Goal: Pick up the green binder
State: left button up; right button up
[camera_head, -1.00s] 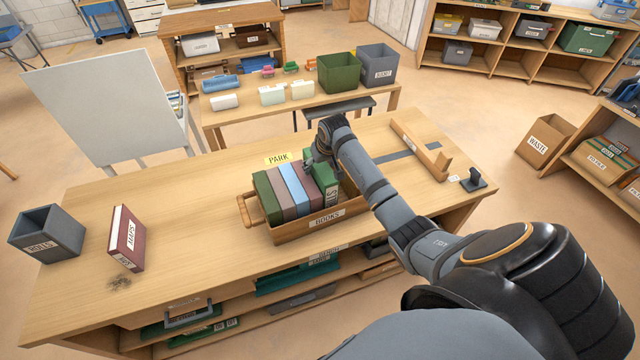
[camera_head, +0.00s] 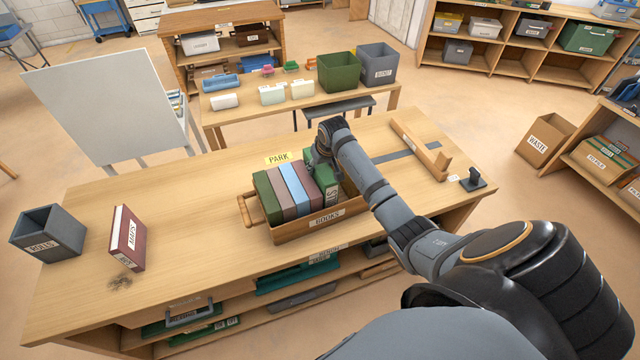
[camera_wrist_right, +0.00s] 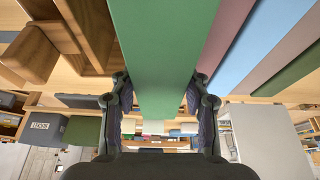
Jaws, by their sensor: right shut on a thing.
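The green binder (camera_head: 327,183) stands upright at the right end of a row of binders in the wooden box labelled BOOKS (camera_head: 290,236). My right gripper (camera_head: 322,157) is at its top, shut on it. In the right wrist view the green binder (camera_wrist_right: 163,60) lies between my two fingers (camera_wrist_right: 160,95), one on each side. Beside it in the row are a mauve, a blue and another mauve binder, and a second green binder (camera_head: 266,198) at the far left end. The lower part of the held binder is hidden by the box. My left gripper is out of view.
A maroon MAPS book (camera_head: 128,240) and a grey bin (camera_head: 48,236) stand on the left of the bench. A yellow PARK label (camera_head: 278,158) lies behind the box. A wooden bracket (camera_head: 420,150) is at the right.

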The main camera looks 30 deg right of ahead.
grip_shut()
